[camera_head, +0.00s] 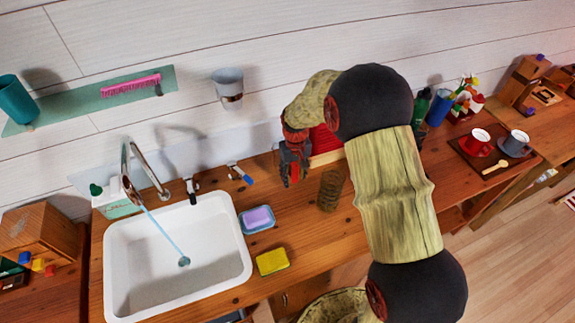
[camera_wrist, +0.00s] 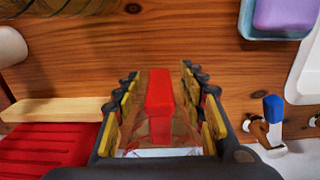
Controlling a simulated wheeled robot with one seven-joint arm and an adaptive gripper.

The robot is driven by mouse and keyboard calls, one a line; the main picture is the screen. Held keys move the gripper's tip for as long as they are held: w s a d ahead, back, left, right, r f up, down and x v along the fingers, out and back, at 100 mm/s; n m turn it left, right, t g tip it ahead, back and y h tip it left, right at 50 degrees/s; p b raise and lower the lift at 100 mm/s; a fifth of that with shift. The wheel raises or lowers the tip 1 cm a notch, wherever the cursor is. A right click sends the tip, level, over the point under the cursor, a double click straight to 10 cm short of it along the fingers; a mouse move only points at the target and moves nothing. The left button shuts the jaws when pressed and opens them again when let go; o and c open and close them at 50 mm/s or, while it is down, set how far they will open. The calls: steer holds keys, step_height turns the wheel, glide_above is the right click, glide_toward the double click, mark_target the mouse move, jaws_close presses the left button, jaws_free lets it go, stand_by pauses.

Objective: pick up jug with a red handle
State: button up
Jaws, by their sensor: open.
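The jug's red handle (camera_wrist: 159,105) shows in the wrist view, upright in the picture between my two fingers. The jug's body looks clear and is mostly hidden by the fingers. My gripper (camera_wrist: 159,72) is open, with one finger on each side of the handle; I cannot tell whether either touches it. In the head view my gripper (camera_head: 292,166) points down over the back of the wooden counter (camera_head: 225,295), right of the sink. There the jug is hidden or cannot be told apart from my gripper.
A red ribbed item (camera_wrist: 45,148) with a wooden edge lies close on the left in the wrist view. A blue-handled tap (camera_wrist: 270,122) and a soap dish (camera_wrist: 265,35) are on the right. A ribbed glass (camera_head: 331,188) stands near my gripper. The white sink (camera_head: 135,285) is left.

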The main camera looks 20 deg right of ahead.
steer(key=shift+f, duration=0.6)
steer(key=shift+c, duration=0.8)
jaws_close()
